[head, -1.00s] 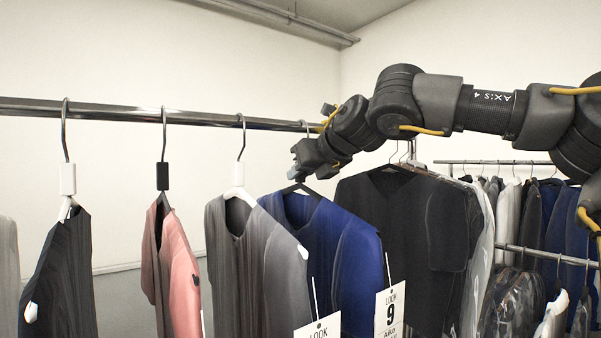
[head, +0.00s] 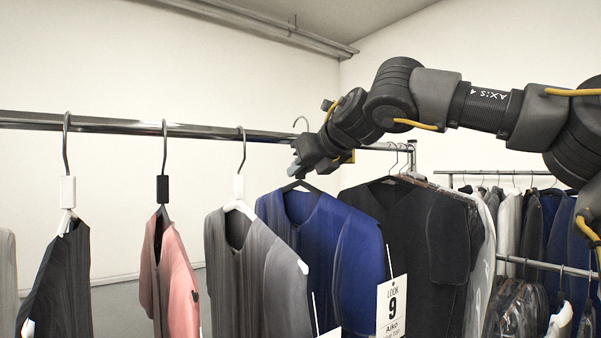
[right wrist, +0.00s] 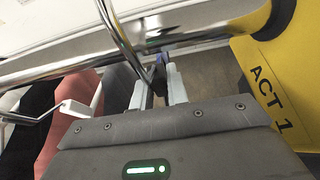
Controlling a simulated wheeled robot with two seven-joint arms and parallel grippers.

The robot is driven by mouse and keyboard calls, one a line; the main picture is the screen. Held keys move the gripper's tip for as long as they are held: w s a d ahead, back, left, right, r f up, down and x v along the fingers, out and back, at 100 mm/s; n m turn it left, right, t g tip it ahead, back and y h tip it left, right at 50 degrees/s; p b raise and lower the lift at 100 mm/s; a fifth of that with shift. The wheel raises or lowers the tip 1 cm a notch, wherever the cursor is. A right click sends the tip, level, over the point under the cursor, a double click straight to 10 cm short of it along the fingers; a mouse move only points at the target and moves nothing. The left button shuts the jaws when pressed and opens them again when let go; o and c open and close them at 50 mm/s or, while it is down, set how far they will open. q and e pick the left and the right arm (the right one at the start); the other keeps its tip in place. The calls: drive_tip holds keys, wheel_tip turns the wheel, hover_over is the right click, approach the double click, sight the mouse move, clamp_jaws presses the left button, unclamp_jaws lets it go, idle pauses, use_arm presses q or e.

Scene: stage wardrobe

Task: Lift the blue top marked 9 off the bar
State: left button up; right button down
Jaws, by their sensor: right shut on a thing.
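The blue top (head: 330,235) hangs on a dark hanger between a grey top and a black top in the head view. My right gripper (head: 299,168) is shut on the hanger's neck, just above the top's collar. In the right wrist view the fingers (right wrist: 159,92) close around the dark neck, with the chrome hook (right wrist: 122,38) rising beyond. In the head view the hook's curve (head: 301,120) shows above the bar (head: 200,130). Whether it still touches the bar is unclear. My left gripper is not in view.
A grey top (head: 255,265) hangs close on the left and a black top (head: 405,230) close on the right. A yellow ACT 1 divider (right wrist: 270,85) stands near the gripper in the wrist view. A second rack (head: 510,172) of clothes is behind right.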

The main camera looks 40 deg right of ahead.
sight(325, 194)
drive_tip(key=shift+s, duration=0.1)
drive_tip(key=shift+s+b, duration=0.85)
drive_tip(key=shift+s, duration=1.1)
drive_tip(key=shift+s+a+b, duration=0.1)
drive_tip(key=shift+s+b, duration=0.5)
drive_tip(key=shift+s, duration=1.4)
drive_tip(key=shift+w, duration=0.1)
